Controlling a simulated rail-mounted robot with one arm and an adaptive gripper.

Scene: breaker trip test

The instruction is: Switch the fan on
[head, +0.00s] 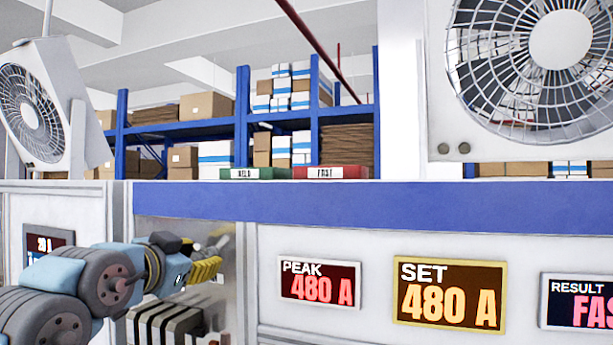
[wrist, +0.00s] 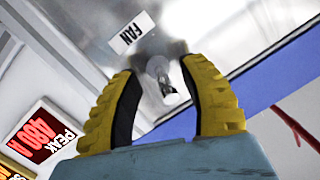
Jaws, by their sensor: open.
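A label reading FAN (wrist: 132,33) sits on a grey metallic panel in the wrist view. Beside it a small metal toggle switch (wrist: 163,78) sticks out, with a pale tip. My gripper (wrist: 157,72) is open, and its two yellow ribbed fingers appear on either side of the switch. I cannot tell whether either finger touches it. In the head view my gripper (head: 207,264) is at the recessed panel left of the displays, and the switch is hard to make out there. One white fan (head: 530,70) is at upper right, another (head: 40,105) at far left.
PEAK (head: 320,284) and SET (head: 449,293) displays both read 480 A, with a partly cropped RESULT display (head: 578,302) to their right. A green block (head: 253,174) and a red block (head: 331,173) rest above the blue band (head: 400,207). Stocked shelves stand behind.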

